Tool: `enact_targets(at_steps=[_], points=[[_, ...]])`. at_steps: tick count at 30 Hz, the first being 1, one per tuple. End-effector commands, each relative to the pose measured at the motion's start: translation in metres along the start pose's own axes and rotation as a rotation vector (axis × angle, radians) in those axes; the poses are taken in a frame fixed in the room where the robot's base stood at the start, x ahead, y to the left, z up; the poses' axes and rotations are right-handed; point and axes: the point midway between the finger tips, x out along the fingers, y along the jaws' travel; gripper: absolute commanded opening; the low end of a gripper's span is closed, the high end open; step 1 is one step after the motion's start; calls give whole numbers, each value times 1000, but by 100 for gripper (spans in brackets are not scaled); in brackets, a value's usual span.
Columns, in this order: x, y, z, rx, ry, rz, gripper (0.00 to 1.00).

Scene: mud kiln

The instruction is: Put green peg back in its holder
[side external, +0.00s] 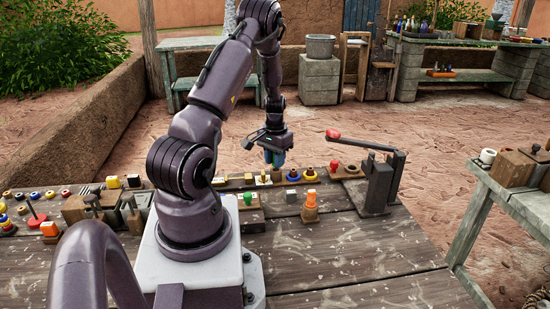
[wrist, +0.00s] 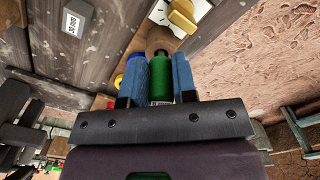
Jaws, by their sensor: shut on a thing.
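The green peg (wrist: 160,72) is between the two blue finger pads of my gripper (wrist: 160,80) in the wrist view, with its darker round end facing away from the gripper. In the side view my gripper (side external: 275,157) points down just above the back edge of the table, over a long wooden strip (side external: 222,184) with coloured pegs and knobs; green shows between its fingers. The strip also shows in the wrist view (wrist: 160,34). I cannot tell which spot on the strip is the green peg's holder, nor whether the peg touches it.
A yellow knob (wrist: 181,14) and a blue piece (wrist: 137,58) are close to the peg. A red-handled lever clamp (side external: 378,180) stands to the right, an orange piece (side external: 310,205) in front. A green-topped knob (side external: 248,198) sits nearer my base. The front right tabletop (side external: 365,265) is clear.

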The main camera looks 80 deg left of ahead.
Motion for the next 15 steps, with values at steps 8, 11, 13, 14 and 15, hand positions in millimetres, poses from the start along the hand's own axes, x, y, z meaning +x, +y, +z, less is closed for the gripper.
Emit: enact_targets(at_steps=[8, 11, 13, 14, 15], points=[[4, 0, 0, 0, 0, 0, 11], [5, 0, 0, 0, 0, 0, 11], [6, 0, 0, 0, 0, 0, 11], [6, 0, 0, 0, 1, 0, 11], [6, 0, 0, 0, 1, 0, 11]])
